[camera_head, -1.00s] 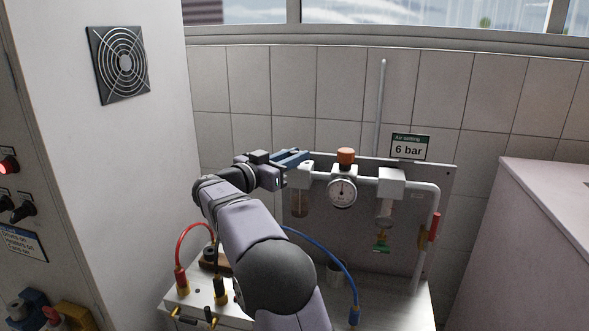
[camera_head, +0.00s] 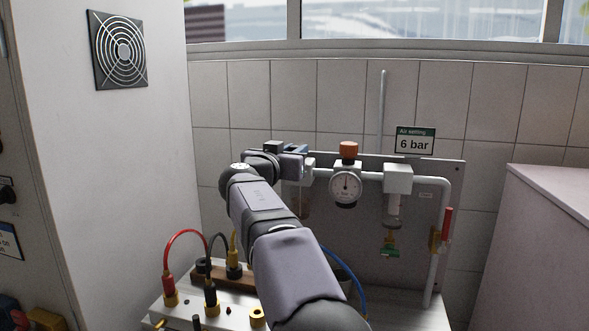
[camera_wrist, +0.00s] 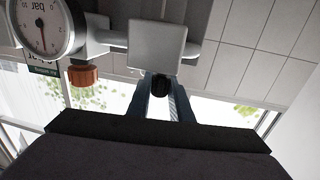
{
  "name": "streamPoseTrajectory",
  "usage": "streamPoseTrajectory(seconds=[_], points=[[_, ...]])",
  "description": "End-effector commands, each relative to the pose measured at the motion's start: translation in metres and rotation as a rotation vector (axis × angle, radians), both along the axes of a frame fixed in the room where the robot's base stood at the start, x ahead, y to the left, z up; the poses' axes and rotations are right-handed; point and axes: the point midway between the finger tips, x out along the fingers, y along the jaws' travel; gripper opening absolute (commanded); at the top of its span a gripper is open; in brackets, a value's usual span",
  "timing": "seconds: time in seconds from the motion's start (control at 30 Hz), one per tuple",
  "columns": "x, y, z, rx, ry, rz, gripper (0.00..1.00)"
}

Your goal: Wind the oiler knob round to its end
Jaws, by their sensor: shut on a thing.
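The oiler knob (camera_wrist: 161,82) is a small black knob beneath the white oiler block (camera_wrist: 157,42) in the wrist view, which shows the scene upside down. My gripper (camera_wrist: 161,95) has its two blue fingers on either side of the knob and is shut on it. In the head view, my gripper (camera_head: 303,164) is at the left end of the white pipework, at the top of the oiler. The oiler's bowl (camera_head: 303,203) hangs below, partly behind my arm. The knob itself is hidden in the head view.
The regulator has an orange knob (camera_head: 349,150) and a pressure gauge (camera_head: 345,187) just right of the oiler. Another white block (camera_head: 397,178) with a bowl stands further right. A "6 bar" sign (camera_head: 415,141) is above. Red and dark hoses rise from the bench at lower left.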

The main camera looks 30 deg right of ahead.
Motion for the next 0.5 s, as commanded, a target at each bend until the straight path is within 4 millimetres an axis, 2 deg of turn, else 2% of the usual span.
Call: streamPoseTrajectory(seconds=[0.03,0.5], points=[[-0.0020,-0.0019,-0.0053,0.000,-0.004,0.023,0.00],[-0.0008,-0.0020,0.0006,0.003,0.006,0.337,0.00]])
